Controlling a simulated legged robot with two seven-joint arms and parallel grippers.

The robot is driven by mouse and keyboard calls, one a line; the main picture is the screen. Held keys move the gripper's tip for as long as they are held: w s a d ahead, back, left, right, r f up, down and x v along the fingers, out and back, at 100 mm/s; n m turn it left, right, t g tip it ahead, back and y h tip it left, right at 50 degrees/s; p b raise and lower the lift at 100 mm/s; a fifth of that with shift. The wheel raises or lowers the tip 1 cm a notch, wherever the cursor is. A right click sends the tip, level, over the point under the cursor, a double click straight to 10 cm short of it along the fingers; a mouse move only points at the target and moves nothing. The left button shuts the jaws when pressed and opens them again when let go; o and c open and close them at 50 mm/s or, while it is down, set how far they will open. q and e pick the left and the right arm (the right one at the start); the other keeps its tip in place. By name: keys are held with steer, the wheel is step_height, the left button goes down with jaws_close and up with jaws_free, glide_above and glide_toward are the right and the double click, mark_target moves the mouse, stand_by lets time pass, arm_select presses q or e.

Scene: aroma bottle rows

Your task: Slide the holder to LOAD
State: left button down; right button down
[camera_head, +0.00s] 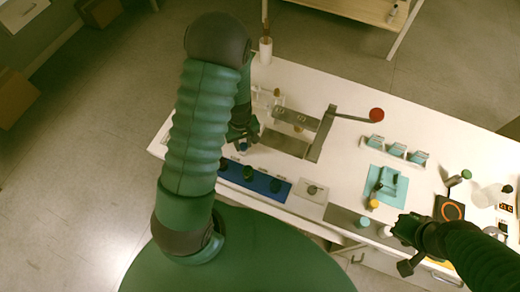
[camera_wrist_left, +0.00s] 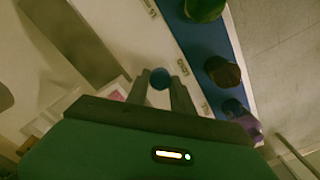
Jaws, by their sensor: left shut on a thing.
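My left gripper (camera_head: 242,140) is over the table's left part, beside the grey press stand (camera_head: 326,134) with its red-ended lever. In the left wrist view the two fingers (camera_wrist_left: 160,88) are shut on a round blue knob (camera_wrist_left: 159,74). The knob seems to belong to the holder, whose body is mostly hidden by the gripper. A LOAD label (camera_wrist_left: 183,67) lies just right of the fingers, with other labels above and below it. My right gripper (camera_head: 405,231) is at the table's front right, away from the holder; its jaw opening is unclear.
A blue strip (camera_head: 270,192) with several dark bottles lies in front of the left gripper. A small white plate (camera_head: 311,192) is beside it. A teal mat (camera_head: 376,178) with tools and a rack of blue-labelled items (camera_head: 397,149) stand farther right. White table is bare behind the press lever.

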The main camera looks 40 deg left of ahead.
arm_select(q)
steer(key=shift+s+a, duration=0.2)
steer(key=shift+a, duration=0.8)
steer(key=shift+d, duration=0.1)
steer(key=c, duration=1.1)
jaws_free()
steer(key=shift+r, duration=0.1)
step_height(320, 180, up, 17)
steer(key=shift+f+p, duration=0.2)
steer(key=shift+p, duration=0.9)
